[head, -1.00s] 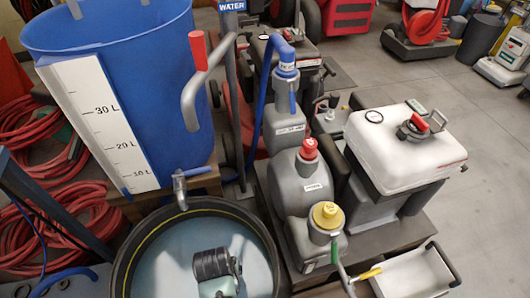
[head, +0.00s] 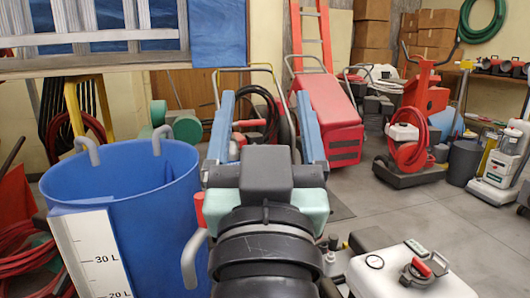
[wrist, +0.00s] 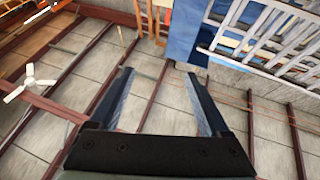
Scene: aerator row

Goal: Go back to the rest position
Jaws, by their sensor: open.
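My gripper (head: 264,100) stands in the middle of the head view with its two blue fingers pointing up and away. The fingers are wide apart, with nothing between them. The black wrist and mint-green collar sit below the fingers. In the wrist view my gripper (wrist: 160,76) is also open and empty, facing the ceiling (wrist: 95,65) and its beams. No fingertip visibly touches anything.
A blue bucket (head: 130,215) with a white litre scale (head: 92,255) stands close left of my arm. A white-topped machine (head: 400,280) is at lower right. Red machines (head: 330,115) and (head: 400,150) stand behind.

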